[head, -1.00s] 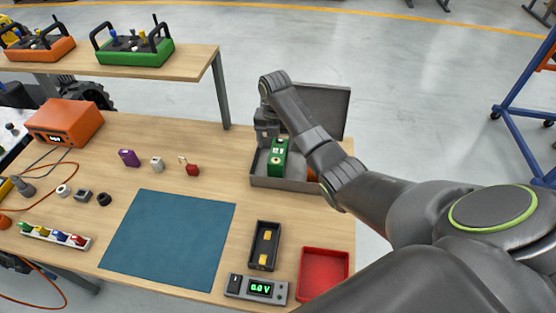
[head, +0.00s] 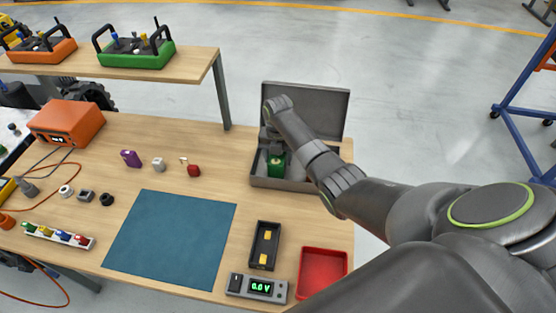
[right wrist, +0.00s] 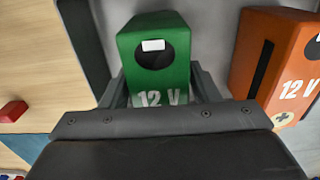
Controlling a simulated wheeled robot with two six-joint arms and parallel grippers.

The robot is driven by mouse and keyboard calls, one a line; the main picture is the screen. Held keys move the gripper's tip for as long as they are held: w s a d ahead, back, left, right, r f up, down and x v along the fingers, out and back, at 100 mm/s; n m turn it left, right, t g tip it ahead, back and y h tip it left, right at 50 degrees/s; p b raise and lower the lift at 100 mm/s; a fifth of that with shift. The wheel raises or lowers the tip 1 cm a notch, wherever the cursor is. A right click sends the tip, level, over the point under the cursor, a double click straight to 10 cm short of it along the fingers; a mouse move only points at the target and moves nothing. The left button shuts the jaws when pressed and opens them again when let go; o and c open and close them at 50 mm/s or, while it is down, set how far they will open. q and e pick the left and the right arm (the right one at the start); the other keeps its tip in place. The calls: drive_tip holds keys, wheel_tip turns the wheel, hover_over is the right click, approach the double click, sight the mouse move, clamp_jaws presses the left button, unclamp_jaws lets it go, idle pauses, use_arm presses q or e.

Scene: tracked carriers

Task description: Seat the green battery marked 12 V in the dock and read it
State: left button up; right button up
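The green battery (head: 276,167) stands in the open grey case at the back right of the table. In the right wrist view the green battery marked 12 V (right wrist: 155,60) sits between my fingers. My right gripper (head: 270,147) is down over it; the fingers (right wrist: 158,85) flank its sides and look open, with little gap. The black dock (head: 264,232), with yellow contacts inside, is empty at the front of the table. The reader (head: 240,285) below it shows 0.0 V. My left gripper is not in view.
The case's raised lid (head: 325,105) stands behind my gripper. An orange battery marked 12 V (right wrist: 265,65) is close beside the green one. A red tray (head: 323,270) lies right of the dock. A blue mat (head: 170,240) lies left of it, clear.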

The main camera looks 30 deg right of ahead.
clamp_jaws()
drive_tip(key=shift+w+r, duration=0.15)
